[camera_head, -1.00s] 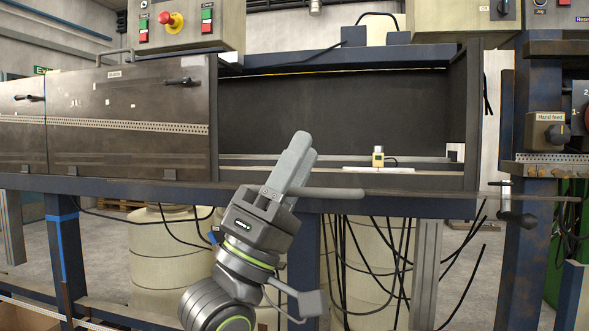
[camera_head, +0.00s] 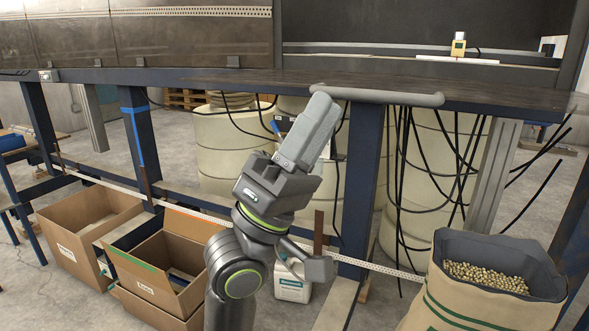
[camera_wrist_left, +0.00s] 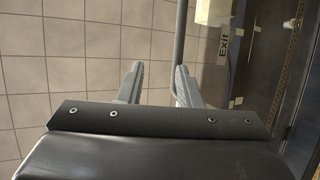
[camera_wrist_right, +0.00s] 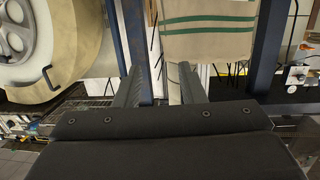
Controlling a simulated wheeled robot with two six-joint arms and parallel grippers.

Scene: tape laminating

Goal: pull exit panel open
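My left gripper (camera_head: 318,118) points up at a grey bar handle (camera_head: 375,96) at the front edge of a dark flat surface (camera_head: 480,92). In the left wrist view its fingers (camera_wrist_left: 158,82) are apart. The bar handle (camera_wrist_left: 181,30) runs down to the right fingertip; I cannot tell whether they touch. A panel edge with an "Exit" label (camera_wrist_left: 223,46) is right of the bar. My right gripper (camera_wrist_right: 158,85) shows only in its wrist view, its fingers apart with nothing visibly held.
Open cardboard boxes (camera_head: 172,263) stand on the floor at lower left. A bag of pellets (camera_head: 470,290) stands at lower right. Blue frame posts (camera_head: 362,180), hanging black cables and pale drums (camera_head: 225,150) fill the space under the machine.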

